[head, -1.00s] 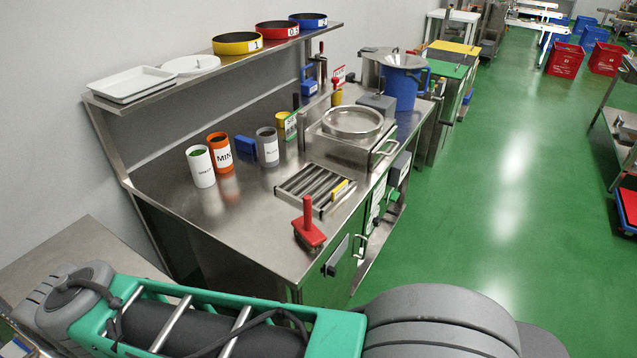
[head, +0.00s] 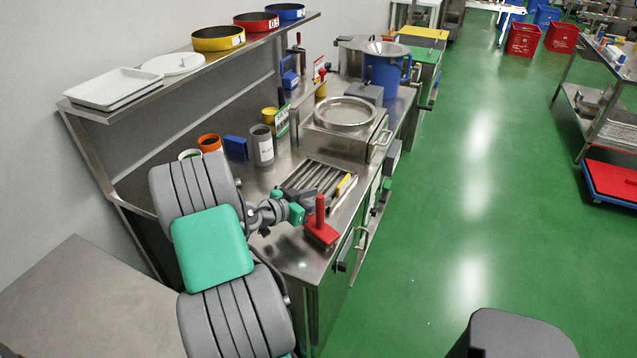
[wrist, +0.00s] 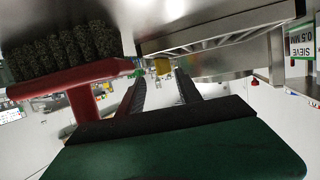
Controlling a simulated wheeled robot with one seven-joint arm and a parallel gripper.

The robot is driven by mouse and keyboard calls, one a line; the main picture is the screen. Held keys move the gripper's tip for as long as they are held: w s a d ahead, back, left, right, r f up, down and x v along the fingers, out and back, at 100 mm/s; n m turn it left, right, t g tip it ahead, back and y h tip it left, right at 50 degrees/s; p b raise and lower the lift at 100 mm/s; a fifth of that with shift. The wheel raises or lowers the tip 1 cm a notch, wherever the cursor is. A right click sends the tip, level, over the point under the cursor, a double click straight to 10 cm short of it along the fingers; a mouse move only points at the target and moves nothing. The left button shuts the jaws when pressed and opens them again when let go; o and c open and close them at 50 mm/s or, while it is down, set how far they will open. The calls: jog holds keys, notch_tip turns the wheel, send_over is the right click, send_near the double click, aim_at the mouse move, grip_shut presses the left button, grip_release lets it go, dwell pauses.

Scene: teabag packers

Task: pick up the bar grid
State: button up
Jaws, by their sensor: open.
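The bar grid (head: 318,176), a metal frame of parallel bars with a yellow piece (head: 345,184) on its right side, lies on the steel bench. My gripper (head: 304,195) is at the near edge of the grid, partly hidden by my wrist. I cannot tell whether the fingers touch the grid.
A red upright-handled brush (head: 321,232) stands close to my gripper; its bristles (wrist: 65,50) show in the wrist view. Behind the grid are a grey canister (head: 262,147) and a steel unit with a round sieve (head: 345,113). A shelf (head: 205,70) overhangs the back.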

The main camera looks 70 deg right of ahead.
aim_at(335, 197)
jog(key=x, duration=0.2)
jog(key=p+x, duration=0.1)
jog(key=x, duration=0.2)
jog(key=p+x, duration=0.1)
jog(key=x, duration=0.2)
jog(key=shift+d+r, duration=0.15)
jog(key=shift+r, duration=0.25)
grip_shut()
jog(key=shift+r, duration=0.1)
dwell(0.7)
